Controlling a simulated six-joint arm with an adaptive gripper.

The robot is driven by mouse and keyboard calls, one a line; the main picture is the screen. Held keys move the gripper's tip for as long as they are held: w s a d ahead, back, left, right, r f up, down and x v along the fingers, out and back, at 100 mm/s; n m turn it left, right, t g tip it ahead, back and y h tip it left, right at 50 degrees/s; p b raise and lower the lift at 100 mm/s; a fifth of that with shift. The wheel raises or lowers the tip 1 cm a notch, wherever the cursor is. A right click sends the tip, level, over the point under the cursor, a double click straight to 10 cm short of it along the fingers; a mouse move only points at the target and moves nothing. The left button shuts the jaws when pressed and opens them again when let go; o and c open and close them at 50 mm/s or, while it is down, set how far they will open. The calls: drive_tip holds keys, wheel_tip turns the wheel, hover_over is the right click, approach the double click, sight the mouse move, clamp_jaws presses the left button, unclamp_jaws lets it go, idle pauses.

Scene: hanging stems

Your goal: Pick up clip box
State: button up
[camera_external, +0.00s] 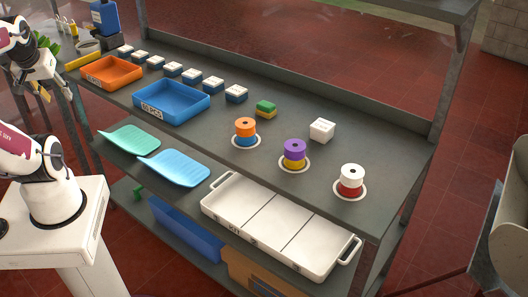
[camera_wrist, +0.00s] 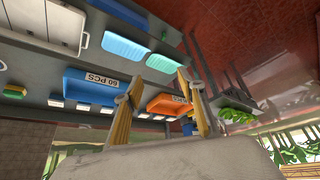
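An orange open box (camera_external: 112,72) with a label on its front sits at the left of the upper shelf. Beside it is a larger blue open box (camera_external: 171,100) labelled 60 PCS. I cannot tell which one is the clip box. Both show upside down in the wrist view, the blue box (camera_wrist: 90,87) left of the fingers and the orange box (camera_wrist: 168,104) between them. My gripper (camera_wrist: 160,80) is open and empty, its yellowish fingers apart. In the external view my gripper (camera_external: 50,93) hangs at the far left, apart from the boxes.
Small white-topped boxes (camera_external: 190,75) line the back of the shelf. A green and yellow block (camera_external: 265,108), coloured spools (camera_external: 294,154) and a white cube (camera_external: 322,130) stand to the right. Green (camera_external: 131,139) and light blue trays (camera_external: 174,168) and a white case (camera_external: 280,225) lie below.

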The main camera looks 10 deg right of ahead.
drive_tip(key=o, duration=0.7)
drive_tip(key=shift+c, duration=0.2)
drive_tip(key=w+d+r+m+g+h, duration=0.1)
drive_tip(key=w+d+m, duration=0.2)
drive_tip(key=w+d, duration=0.75)
drive_tip(key=w+d+r+m+h, duration=0.1)
drive_tip(key=w+d+r+m, duration=0.1)
drive_tip(key=w+d, duration=0.85)
drive_tip(key=m+g+h, duration=0.1)
drive_tip(key=m, duration=0.3)
hover_over(237, 94)
drive_tip(key=a, duration=0.2)
wheel_tip(237, 94, down, 14)
drive_tip(key=shift+w+a+r, duration=0.15)
drive_tip(key=shift+w, duration=0.3)
